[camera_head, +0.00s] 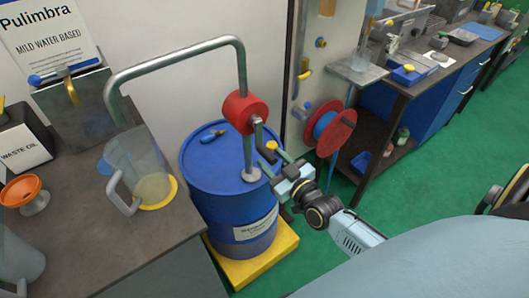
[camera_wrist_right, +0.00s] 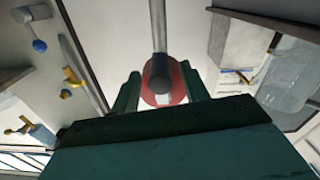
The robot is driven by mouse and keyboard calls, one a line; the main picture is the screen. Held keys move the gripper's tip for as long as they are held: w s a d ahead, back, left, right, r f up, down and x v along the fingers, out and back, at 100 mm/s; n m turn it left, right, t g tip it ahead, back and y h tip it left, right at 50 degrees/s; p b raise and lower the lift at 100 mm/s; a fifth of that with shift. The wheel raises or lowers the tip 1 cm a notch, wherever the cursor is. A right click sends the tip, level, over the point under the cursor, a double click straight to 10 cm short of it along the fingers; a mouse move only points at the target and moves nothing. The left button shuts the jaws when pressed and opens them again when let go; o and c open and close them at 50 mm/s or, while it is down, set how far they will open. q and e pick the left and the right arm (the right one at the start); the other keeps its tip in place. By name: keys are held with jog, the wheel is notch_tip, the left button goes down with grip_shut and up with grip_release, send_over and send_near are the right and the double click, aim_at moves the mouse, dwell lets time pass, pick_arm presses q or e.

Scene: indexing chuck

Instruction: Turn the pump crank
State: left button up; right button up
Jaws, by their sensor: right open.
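The pump stands on a blue drum (camera_head: 227,170). Its round red body (camera_head: 245,111) sits on a grey vertical pipe. The crank (camera_head: 261,137) is a grey bent arm on the front of the red body, hanging down, with a yellow end (camera_head: 271,146). My right gripper (camera_head: 281,171) is open, just below and right of the crank, apart from it. In the right wrist view, the two green fingers (camera_wrist_right: 160,92) stand apart, with a dark round end (camera_wrist_right: 159,70) and the red body (camera_wrist_right: 178,84) beyond, between them. My left gripper is not in view.
A clear jug (camera_head: 139,165) under the spout pipe (camera_head: 180,52) stands on the left bench. A red and blue hose reel (camera_head: 333,130) is close right of my gripper.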

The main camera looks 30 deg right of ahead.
aim_at(265, 152)
jog(key=shift+w+a, duration=0.15)
jog(key=shift+w, duration=1.85)
jog(key=shift+c, duration=0.3)
grip_shut()
